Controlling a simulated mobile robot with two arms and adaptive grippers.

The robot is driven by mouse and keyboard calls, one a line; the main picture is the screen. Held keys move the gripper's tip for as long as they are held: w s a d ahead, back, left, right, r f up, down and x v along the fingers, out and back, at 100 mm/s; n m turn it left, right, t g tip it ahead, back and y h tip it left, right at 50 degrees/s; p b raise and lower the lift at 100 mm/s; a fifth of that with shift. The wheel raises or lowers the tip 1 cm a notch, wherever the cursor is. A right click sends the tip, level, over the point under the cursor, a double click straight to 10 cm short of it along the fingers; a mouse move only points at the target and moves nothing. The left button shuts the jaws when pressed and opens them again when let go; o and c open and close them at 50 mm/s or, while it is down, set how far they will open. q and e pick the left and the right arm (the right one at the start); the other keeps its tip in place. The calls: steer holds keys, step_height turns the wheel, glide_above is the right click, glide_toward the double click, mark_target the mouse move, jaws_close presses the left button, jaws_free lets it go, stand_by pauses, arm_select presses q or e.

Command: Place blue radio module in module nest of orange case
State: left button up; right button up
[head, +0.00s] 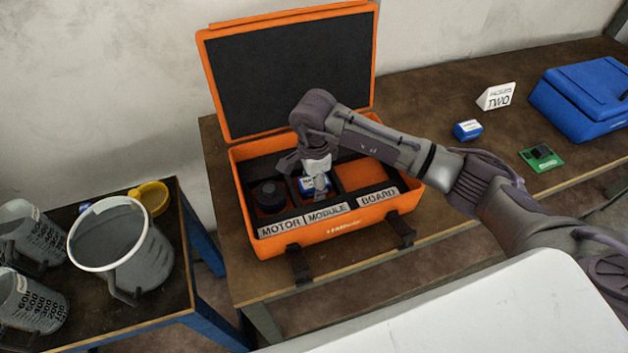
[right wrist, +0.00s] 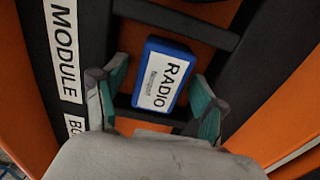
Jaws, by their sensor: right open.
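The orange case (head: 335,231) stands open on the brown table, its lid leaning back. Its front edge has MOTOR, MODULE and BOARD labels. The blue radio module (head: 308,183) lies in the middle nest, behind the MODULE label. In the right wrist view the blue radio module (right wrist: 167,74), with its white RADIO label facing up, lies between dark dividers, looking slightly turned. My right gripper (head: 319,184) is over this nest. Its open fingers (right wrist: 158,98) are on either side of the module's near end; I see gaps. My left gripper is not in view.
A dark round motor (head: 269,195) sits in the left nest; the BOARD nest (head: 366,176) shows bare orange floor. To the right are another blue module (head: 467,130), a green board (head: 541,157), a TWO sign (head: 496,97) and a blue case (head: 585,99). Buckets (head: 122,245) stand at left.

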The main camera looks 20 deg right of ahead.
steer(key=shift+r, duration=0.3)
step_height(320, 180, up, 12)
steer(key=b, duration=0.2)
steer(key=shift+f, duration=0.15)
